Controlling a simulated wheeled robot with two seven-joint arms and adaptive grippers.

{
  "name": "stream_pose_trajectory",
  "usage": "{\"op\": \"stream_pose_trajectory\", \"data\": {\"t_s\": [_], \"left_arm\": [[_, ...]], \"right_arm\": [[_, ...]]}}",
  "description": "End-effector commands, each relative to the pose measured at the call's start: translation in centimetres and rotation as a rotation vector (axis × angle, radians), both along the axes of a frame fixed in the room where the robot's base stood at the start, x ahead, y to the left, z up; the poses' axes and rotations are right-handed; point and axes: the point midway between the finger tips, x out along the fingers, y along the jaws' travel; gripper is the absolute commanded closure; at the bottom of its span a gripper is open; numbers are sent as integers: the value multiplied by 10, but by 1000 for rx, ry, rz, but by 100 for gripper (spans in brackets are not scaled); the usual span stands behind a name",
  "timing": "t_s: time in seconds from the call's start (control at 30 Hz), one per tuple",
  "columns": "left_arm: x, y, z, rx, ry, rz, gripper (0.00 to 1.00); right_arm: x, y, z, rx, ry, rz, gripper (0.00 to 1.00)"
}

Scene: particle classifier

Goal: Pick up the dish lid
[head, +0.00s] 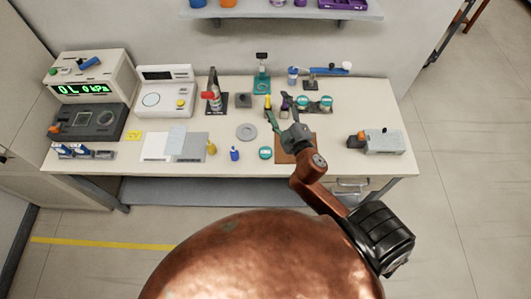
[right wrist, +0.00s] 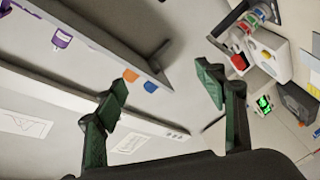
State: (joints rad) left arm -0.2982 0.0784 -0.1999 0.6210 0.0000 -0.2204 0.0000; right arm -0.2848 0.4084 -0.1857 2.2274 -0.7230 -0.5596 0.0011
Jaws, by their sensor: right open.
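My right gripper (head: 278,108) is over the right half of the table, its fingers pointing toward the back. In the right wrist view its two green fingers (right wrist: 163,85) are spread wide with nothing between them. Two small round teal-topped dishes (head: 303,103) (head: 326,103) are just to the right of the fingers. Another small teal-topped round piece (head: 265,153) lies near the front edge. A flat grey disc (head: 246,132) lies left of the gripper. I cannot tell which of these is the dish lid. The right wrist view shows none of them clearly. My left gripper is not in view.
A brown board (head: 284,156) lies partly under my right arm. Bottles, including a blue one (head: 235,154), stand near the front. A red-topped device (head: 213,95) stands left of the gripper, and a grey box device (head: 383,141) sits at right. A shelf (head: 290,13) hangs behind.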

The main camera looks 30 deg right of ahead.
Motion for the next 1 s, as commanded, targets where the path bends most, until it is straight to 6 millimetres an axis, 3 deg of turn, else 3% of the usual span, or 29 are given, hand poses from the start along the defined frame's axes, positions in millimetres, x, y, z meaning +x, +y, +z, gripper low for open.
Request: {"op": "stream_pose_trajectory", "data": {"t_s": [0.03,0.1,0.2,0.3,0.37,0.43,0.5,0.57,0.6,0.7,0.83,0.9,1.0], "left_arm": [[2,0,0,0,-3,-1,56],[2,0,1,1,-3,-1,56],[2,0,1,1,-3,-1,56],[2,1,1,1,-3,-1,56],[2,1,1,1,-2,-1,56],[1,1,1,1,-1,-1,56],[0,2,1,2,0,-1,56],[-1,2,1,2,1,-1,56],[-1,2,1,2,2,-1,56],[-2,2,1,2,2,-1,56],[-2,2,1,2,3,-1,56],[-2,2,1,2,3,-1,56],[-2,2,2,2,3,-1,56]], "right_arm": [[15,28,30,-130,-87,103,36],[26,76,60,-320,-196,258,36],[26,149,73,-601,-307,496,36],[17,209,49,-891,-357,744,36],[9,233,19,-1066,-352,895,36],[1,243,-26,-1268,-310,1069,36],[-5,233,-75,-1459,-227,1236,36],[-7,210,-114,-1605,-124,1364,36],[-9,190,-136,-1689,-45,1439,36],[-10,132,-174,-1848,167,1586,36],[-12,68,-195,-1957,401,1695,36],[-13,47,-199,-1984,482,1724,36],[-13,34,-205,-1997,538,1743,36]]}}
